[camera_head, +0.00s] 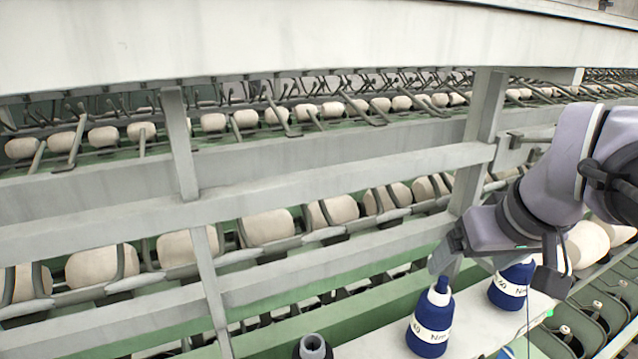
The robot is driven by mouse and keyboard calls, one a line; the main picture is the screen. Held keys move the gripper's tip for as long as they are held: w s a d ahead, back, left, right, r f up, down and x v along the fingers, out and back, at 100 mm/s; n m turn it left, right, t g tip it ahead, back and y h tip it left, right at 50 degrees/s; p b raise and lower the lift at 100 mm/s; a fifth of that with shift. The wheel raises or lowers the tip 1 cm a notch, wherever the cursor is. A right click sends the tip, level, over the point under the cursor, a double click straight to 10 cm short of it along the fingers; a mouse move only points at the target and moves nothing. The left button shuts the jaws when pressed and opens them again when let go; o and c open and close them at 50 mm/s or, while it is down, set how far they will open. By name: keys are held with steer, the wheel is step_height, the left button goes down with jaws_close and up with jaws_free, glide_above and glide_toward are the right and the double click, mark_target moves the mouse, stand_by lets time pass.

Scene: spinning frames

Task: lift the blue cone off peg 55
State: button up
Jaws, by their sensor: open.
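Two blue cones with white lettered bands stand upright on the pale shelf (470,342). The nearer blue cone (430,325) is at the lower middle right; the other blue cone (511,286) is to its right and farther back. The band print is partly readable, but I cannot tell which cone is on peg 55. My gripper (496,274) is open and empty, with its fingers spread. The left fingertip is just above the nearer cone's tip in the picture, and the right finger is beside the farther cone. The farther cone's top is hidden behind my gripper.
A dark peg or tube (312,347) shows at the bottom edge. Metal rails and a slanted post (208,270) cross the view in front of rows of cream bobbins (268,227). Dark spindle parts (597,308) lie at the lower right.

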steer(key=b, duration=0.4)
glide_toward(443, 294)
steer(key=b+x, duration=0.1)
steer(key=x, duration=0.2)
steer(key=b+x, duration=0.2)
steer(key=x, duration=0.2)
steer(key=shift+w+d, duration=0.2)
steer(key=shift+w, duration=0.05)
steer(key=shift+w+a+f, duration=0.1)
steer(key=shift+w+f, duration=0.1)
steer(key=shift+f+b, duration=0.25)
steer(key=shift+b, duration=0.05)
steer(key=b+x, duration=0.2)
steer(key=x, duration=0.2)
steer(key=shift+s+f+b, duration=0.15)
steer(key=shift+f+b, duration=0.1)
steer(key=shift+b, duration=0.05)
steer(key=shift+w, duration=0.3)
steer(key=shift+s+r, duration=0.2)
steer(key=shift+s, duration=0.1)
steer(key=c, duration=0.6)
jaws_close()
